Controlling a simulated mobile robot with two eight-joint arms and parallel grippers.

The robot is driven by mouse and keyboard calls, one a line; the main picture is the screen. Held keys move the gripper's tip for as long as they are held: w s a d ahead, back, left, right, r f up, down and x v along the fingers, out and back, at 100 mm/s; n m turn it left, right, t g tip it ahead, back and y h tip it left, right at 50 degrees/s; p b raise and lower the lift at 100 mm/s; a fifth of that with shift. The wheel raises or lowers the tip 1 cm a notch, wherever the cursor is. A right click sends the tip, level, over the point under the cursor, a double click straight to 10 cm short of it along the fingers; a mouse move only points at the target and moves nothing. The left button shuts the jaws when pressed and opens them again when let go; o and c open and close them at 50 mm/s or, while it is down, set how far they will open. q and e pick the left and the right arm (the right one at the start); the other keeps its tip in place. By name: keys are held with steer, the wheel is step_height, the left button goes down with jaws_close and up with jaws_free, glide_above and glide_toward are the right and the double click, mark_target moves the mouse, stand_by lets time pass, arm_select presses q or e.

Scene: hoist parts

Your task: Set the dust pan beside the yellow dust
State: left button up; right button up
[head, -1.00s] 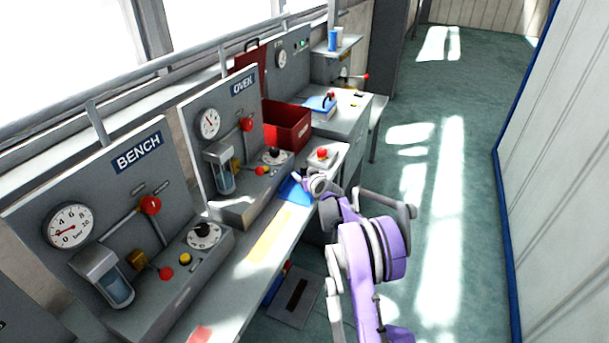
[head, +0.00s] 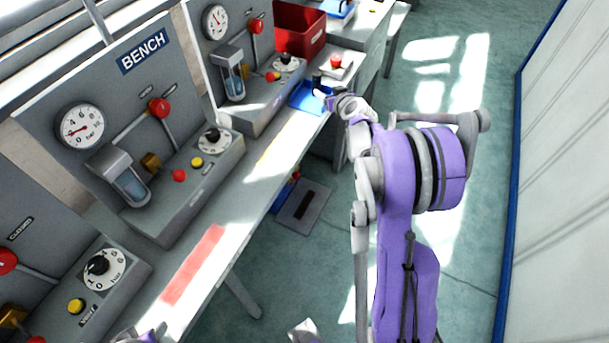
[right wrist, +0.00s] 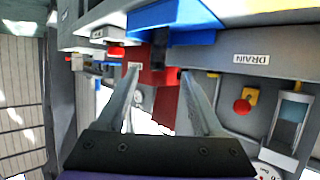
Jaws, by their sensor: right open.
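The blue dust pan (head: 308,97) lies on the narrow work surface below the second panel. It also shows at the top of the right wrist view (right wrist: 172,20), where a dark upright part like its handle shows between my fingertips. The yellow dust (head: 267,152) is a faint yellow strip on the same surface, nearer than the pan. My right gripper (head: 332,98) is at the pan's right edge; its fingers (right wrist: 160,82) are apart, with nothing clamped. Contact cannot be told. Small grey and purple pieces at the bottom edge may be my left arm; its jaws cannot be made out.
A red patch (head: 195,262) lies nearer on the surface. Panels with gauges, knobs and red-knobbed levers (head: 159,108) line its left side. A red bin (head: 300,30) and a red-button box (head: 334,64) stand beyond the pan. The green floor to the right is open.

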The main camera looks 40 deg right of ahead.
steer(key=s+a+r+n+g+y, duration=0.15)
steer(key=s+a, duration=0.35)
steer(key=a, duration=0.7)
steer(key=s+a+r+n+g+y, duration=0.1)
steer(key=s+a+g+y, duration=0.2)
steer(key=a, duration=0.8)
steer(key=s+a+f+g, duration=0.1)
steer(key=s+a+f, duration=0.1)
steer(key=s, duration=0.6)
steer(key=s+a+f+g, duration=0.1)
steer(key=s+a+f, duration=0.1)
steer(key=s+a, duration=0.3)
steer(key=s+a+f+n+g, duration=0.1)
steer(key=s+a, duration=0.3)
steer(key=s, duration=0.7)
steer(key=shift+s+a+f, duration=0.25)
steer(key=shift+s+f, duration=0.05)
steer(key=shift+f, duration=0.25)
steer(key=shift+c, duration=0.2)
